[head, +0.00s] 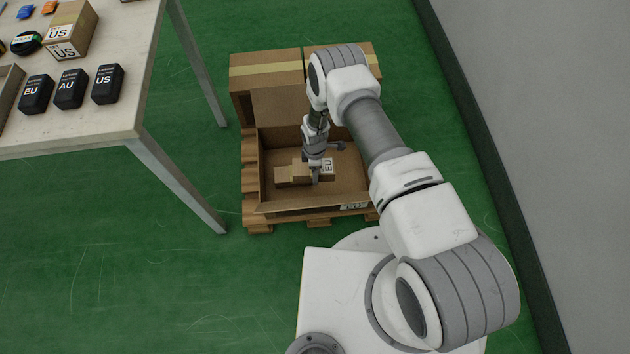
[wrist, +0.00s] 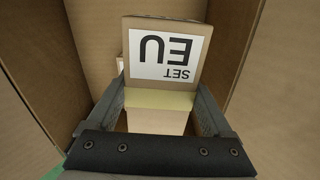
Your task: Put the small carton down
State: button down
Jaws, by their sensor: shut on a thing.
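The small carton (head: 328,165), brown with a white EU label, is inside the large open box (head: 262,180). My gripper (head: 316,180) reaches down into that box and is shut on the carton. In the wrist view the carton (wrist: 165,22) sits between the two fingers, its "SET EU" label upside down and a tape strip below it. Brown box walls (wrist: 30,60) rise on both sides. Whether the carton touches the box floor cannot be told. Another small brown carton (head: 285,175) shows just left of the held one.
The open box stands on a wooden pallet (head: 250,215), with closed taped boxes (head: 265,70) behind. A table (head: 120,115) at left holds another carton (head: 72,28) and black EU, AU and US items (head: 70,88). A grey wall (head: 530,120) is at right. Green floor is clear at lower left.

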jog(key=f, duration=0.1)
jog(key=s+f, duration=0.1)
jog(key=f, duration=0.1)
jog(key=shift+a+n, duration=0.1)
jog(key=shift+n, duration=0.3)
jog(key=b, duration=0.6)
send_over(337, 175)
notch_tip(337, 175, down, 7)
jog(key=shift+a+f, duration=0.1)
jog(key=shift+f+b, duration=0.85)
jog(key=shift+f, duration=0.95)
jog(key=shift+f, duration=0.15)
grip_release()
